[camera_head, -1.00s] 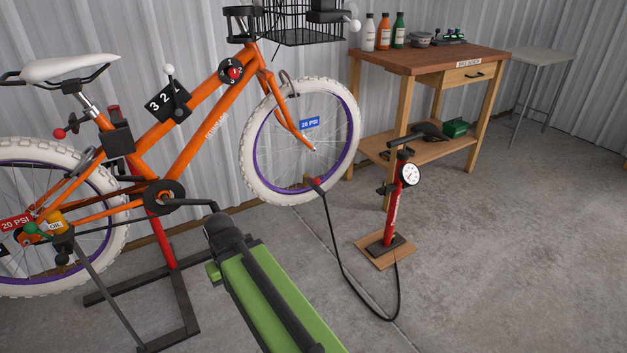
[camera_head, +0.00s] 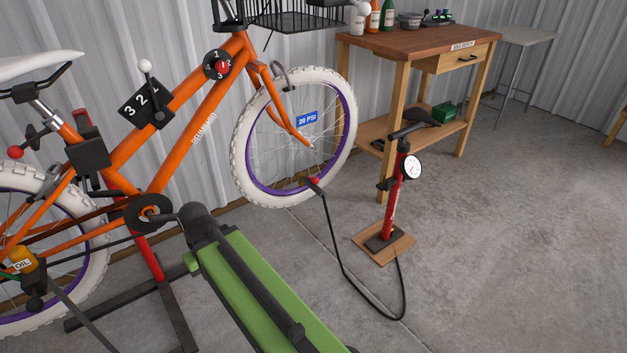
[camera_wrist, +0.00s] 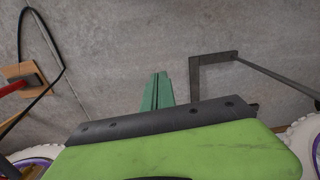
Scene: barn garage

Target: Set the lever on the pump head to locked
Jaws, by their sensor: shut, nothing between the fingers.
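The pump head (camera_head: 314,184), with a red part on it, sits at the lower rim of the bike's front wheel (camera_head: 240,160) in the head view. The black hose (camera_head: 341,258) runs from it to the red floor pump (camera_head: 393,200). The head is too small to tell how its lever is set. My gripper (camera_wrist: 158,78) shows in the wrist view as two green fingers, shut and empty, over bare floor and apart from the pump head. In the head view my green arm hides the fingers. The wrist view does not clearly show the pump head.
The orange bike (camera_head: 175,105) stands on a stand, whose dark foot (camera_wrist: 214,58) also shows in the wrist view. The pump's wooden base (camera_head: 362,248) is right of my arm. A workbench (camera_head: 400,42) stands behind the pump. Floor at the right is clear.

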